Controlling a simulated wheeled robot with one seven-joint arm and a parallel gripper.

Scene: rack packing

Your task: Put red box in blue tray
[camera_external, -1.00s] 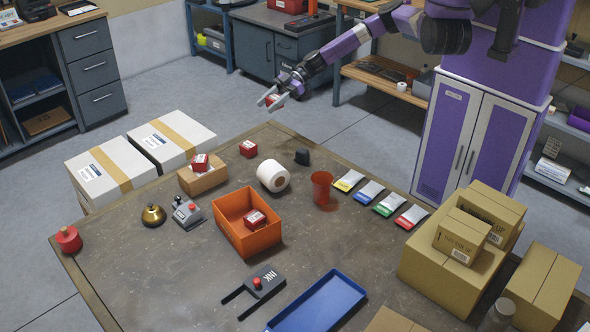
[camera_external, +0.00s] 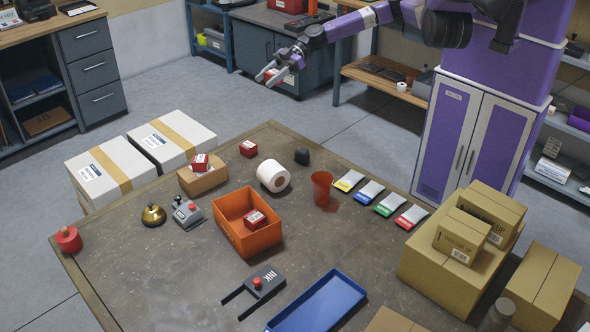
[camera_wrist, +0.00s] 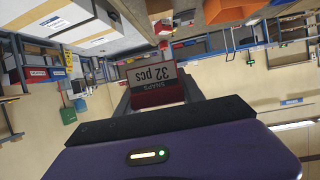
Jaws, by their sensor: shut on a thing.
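My gripper (camera_external: 270,73) is raised above the far side of the table, toward the back of the room. It is shut on a small red box (camera_wrist: 155,96) with a white label reading "SNAPS 32 pcs", seen between the fingers in the wrist view. In the external view the held box (camera_external: 289,79) is small and partly hidden by the fingers. The blue tray (camera_external: 318,304) lies empty at the table's near edge, far from the gripper. Other red boxes sit on the table (camera_external: 248,149), on a small cardboard box (camera_external: 200,161) and in the orange bin (camera_external: 255,217).
Cardboard boxes (camera_external: 450,262) stack at the right.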

